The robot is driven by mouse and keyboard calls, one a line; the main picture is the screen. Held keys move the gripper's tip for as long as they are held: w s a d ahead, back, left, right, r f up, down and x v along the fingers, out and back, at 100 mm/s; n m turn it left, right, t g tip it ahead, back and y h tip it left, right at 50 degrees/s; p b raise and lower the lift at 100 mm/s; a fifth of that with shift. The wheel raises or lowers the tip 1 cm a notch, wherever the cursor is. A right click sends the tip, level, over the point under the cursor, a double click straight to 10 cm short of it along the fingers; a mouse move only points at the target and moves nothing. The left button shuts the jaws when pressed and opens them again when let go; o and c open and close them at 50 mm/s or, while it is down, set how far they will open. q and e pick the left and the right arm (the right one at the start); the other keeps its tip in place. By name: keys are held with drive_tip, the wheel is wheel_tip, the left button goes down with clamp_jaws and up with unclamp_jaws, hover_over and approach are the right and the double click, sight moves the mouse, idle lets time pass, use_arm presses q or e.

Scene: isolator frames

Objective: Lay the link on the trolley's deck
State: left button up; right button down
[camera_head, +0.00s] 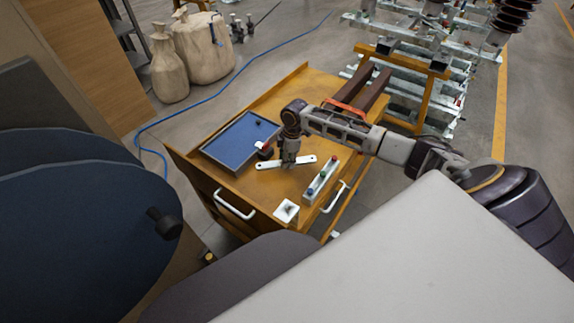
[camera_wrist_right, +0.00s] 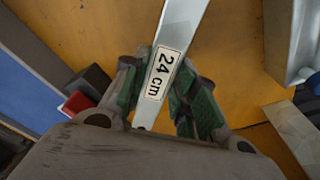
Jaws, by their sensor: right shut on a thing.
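The link is a flat silver bar (camera_head: 270,165) with a hole near its end and a "24 cm" label, which shows in the right wrist view (camera_wrist_right: 182,25). My right gripper (camera_head: 289,161) is shut on the link near its middle, with green-padded fingers on both sides of the label (camera_wrist_right: 160,80). The link is held over the front part of the trolley's orange-yellow deck (camera_head: 262,188). I cannot tell whether it touches the deck. My left gripper is not in view.
A blue-lined tray (camera_head: 238,142) lies on the deck left of the link, with a small red and black thing (camera_head: 264,149) between them. A rail with coloured knobs (camera_head: 321,181) lies to the right. A white square piece (camera_head: 286,210) lies at the front corner.

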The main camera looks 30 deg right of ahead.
drive_tip(key=shift+f, duration=1.65)
drive_tip(key=c, duration=1.1)
unclamp_jaws()
drive_tip(key=shift+c, duration=0.2)
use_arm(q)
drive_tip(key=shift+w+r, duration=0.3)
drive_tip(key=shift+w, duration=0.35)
